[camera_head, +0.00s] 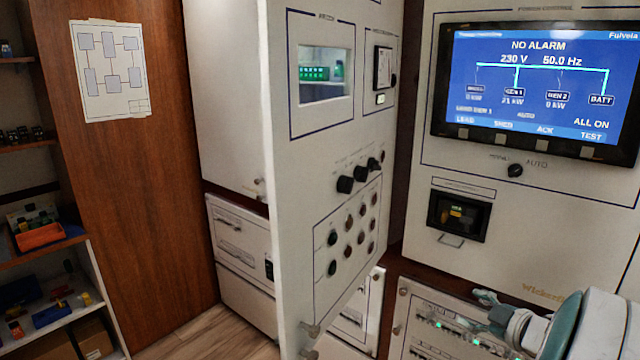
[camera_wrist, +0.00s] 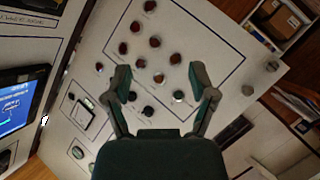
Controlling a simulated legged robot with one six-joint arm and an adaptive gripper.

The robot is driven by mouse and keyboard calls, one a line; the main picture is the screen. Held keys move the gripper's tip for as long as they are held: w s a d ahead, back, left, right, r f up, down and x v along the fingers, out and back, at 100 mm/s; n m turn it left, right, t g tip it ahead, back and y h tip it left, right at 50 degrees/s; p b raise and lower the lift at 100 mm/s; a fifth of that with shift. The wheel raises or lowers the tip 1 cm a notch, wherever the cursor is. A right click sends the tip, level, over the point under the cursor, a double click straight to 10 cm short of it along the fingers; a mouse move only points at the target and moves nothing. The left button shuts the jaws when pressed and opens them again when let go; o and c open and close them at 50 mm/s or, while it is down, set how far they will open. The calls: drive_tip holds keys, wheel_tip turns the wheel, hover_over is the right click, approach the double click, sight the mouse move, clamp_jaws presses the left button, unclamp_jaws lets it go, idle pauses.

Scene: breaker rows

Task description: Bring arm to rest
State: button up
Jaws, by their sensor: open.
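My gripper (camera_head: 482,313) shows at the lower right of the head view, at the end of my pale arm. It is in front of the low breaker panel (camera_head: 420,308), which carries a row of small switches and green lights. My gripper and arm hide part of this panel. In the wrist view my gripper (camera_wrist: 160,82) has its two fingers spread apart with nothing between them. Behind the fingers is a pale panel with several dark round buttons (camera_wrist: 154,41). I cannot tell the exact gap, but the fingers appear clear of the buttons.
A lit screen (camera_head: 540,90) reads "NO ALARM" and "ALL ON". A tall white cabinet (camera_head: 300,190) with knobs and buttons juts out at the centre. Shelves with an orange tray (camera_head: 40,236) stand at the left. Wooden floor (camera_head: 205,335) is bare at the lower left.

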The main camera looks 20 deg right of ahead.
drive_tip(key=w+a+r+m+g+h, duration=0.2)
drive_tip(key=w+a+r+m+h, duration=0.5)
drive_tip(key=a, duration=0.3)
drive_tip(key=s+a+f+m+g+y, duration=0.1)
drive_tip(key=s+a+f+g+y, duration=0.1)
drive_tip(key=s+a, duration=0.6)
drive_tip(key=s+a+f+g+y, duration=0.3)
drive_tip(key=s+a, duration=0.4)
drive_tip(key=a, duration=0.8)
drive_tip(key=shift+s+a+f+m+g+y, duration=0.15)
drive_tip(key=shift+s+a+m+g+y, duration=0.2)
drive_tip(key=shift+g+y, duration=0.45)
drive_tip(key=shift+d, duration=0.1)
